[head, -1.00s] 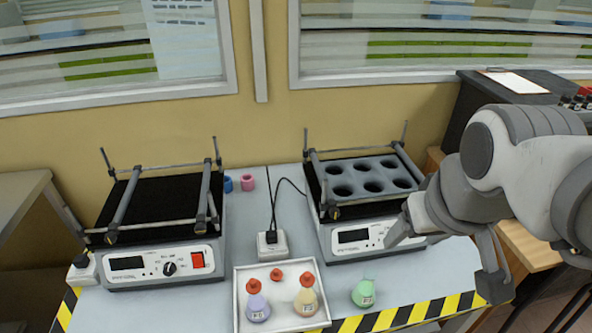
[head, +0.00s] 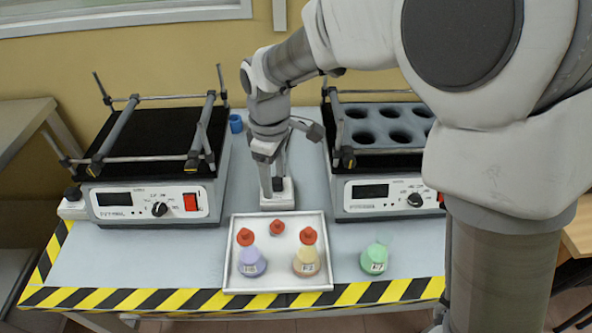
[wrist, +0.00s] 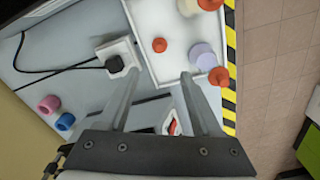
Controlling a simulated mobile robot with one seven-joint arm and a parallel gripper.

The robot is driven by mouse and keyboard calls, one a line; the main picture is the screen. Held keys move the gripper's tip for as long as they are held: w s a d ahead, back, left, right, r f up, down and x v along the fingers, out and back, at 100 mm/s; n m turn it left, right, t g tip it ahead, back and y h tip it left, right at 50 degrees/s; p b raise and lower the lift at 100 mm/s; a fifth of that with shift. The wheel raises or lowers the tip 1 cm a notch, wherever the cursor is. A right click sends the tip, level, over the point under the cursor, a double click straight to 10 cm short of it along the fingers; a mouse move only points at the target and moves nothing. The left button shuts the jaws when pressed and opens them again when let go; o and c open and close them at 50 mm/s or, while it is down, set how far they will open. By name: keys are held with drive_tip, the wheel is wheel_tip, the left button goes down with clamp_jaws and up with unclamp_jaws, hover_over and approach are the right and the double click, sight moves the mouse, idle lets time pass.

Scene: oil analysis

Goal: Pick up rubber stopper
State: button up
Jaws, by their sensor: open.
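A loose red rubber stopper (head: 277,227) lies in the back middle of the white tray (head: 228,280). It also shows in the wrist view (wrist: 159,45), apart from my fingers. Two more red stoppers (head: 245,237) (head: 308,236) sit on the lavender flask (head: 252,263) and the cream flask (head: 306,262) in the tray. My gripper (head: 268,188) is open and empty, pointing down behind the tray's back edge, near the white socket block. In the wrist view my gripper (wrist: 157,72) has its fingers spread, with the loose stopper beyond the gap.
A green flask (head: 374,258) without a stopper stands right of the tray. Shakers stand at left (head: 155,202) and right (head: 385,197). A white socket block (head: 283,197) with a black plug (wrist: 115,64) is close to my fingers. Blue (wrist: 65,121) and pink (wrist: 48,104) rings lie behind.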

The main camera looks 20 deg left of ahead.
sight(277, 221)
wheel_tip(277, 221, down, 18)
drive_tip(key=b, duration=0.4)
drive_tip(key=shift+w+a, duration=0.1)
drive_tip(key=shift+a, duration=0.05)
clamp_jaws()
